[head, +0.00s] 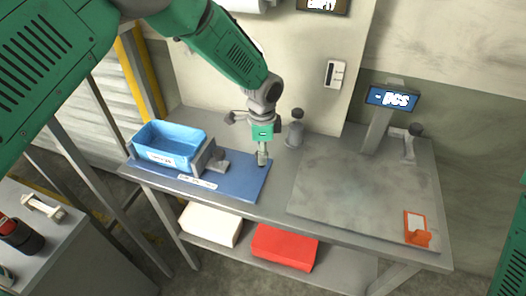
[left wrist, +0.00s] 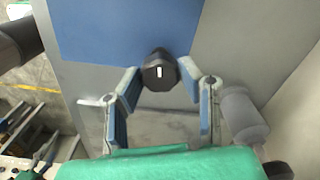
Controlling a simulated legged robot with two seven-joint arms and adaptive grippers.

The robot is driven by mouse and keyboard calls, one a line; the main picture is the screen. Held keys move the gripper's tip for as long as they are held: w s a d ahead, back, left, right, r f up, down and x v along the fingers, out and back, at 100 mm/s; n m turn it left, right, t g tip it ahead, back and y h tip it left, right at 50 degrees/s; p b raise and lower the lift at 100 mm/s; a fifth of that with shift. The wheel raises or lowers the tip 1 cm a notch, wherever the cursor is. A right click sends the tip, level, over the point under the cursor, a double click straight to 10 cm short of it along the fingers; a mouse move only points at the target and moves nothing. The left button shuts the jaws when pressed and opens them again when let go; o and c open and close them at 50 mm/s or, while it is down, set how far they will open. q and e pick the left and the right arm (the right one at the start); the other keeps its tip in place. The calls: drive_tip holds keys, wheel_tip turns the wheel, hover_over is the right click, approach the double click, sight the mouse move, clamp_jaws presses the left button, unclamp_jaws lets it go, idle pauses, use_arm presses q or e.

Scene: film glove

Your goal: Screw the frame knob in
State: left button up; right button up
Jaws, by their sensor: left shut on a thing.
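My left gripper (head: 263,152) points down above the right end of the blue mat (head: 240,184) on the bench. In the left wrist view, the left gripper (left wrist: 160,82) has its fingertips closed around a dark, faceted knob (left wrist: 158,70) with a white mark on its face. Whether the knob sits in a thread, and what is under it, is hidden. A grey frame block (head: 205,156) with a dark side piece stands on the mat beside the blue bin (head: 172,144), left of the gripper. My right gripper is out of view.
A grey cylinder with a dark top (head: 295,130) stands close right of the gripper. Farther right are a broad grey plate (head: 350,195), a display (head: 392,97) and an orange holder (head: 417,228). White and red boxes (head: 284,248) sit on the lower shelf.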

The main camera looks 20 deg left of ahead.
use_arm(q)
drive_tip(key=shift+m, duration=0.8)
drive_tip(key=shift+w+a, duration=0.1)
drive_tip(key=o, duration=1.2)
drive_tip(key=shift+c, duration=0.2)
drive_tip(key=shift+r, duration=0.2)
wheel_tip(320, 180, up, 12)
drive_tip(key=shift+f, duration=0.25)
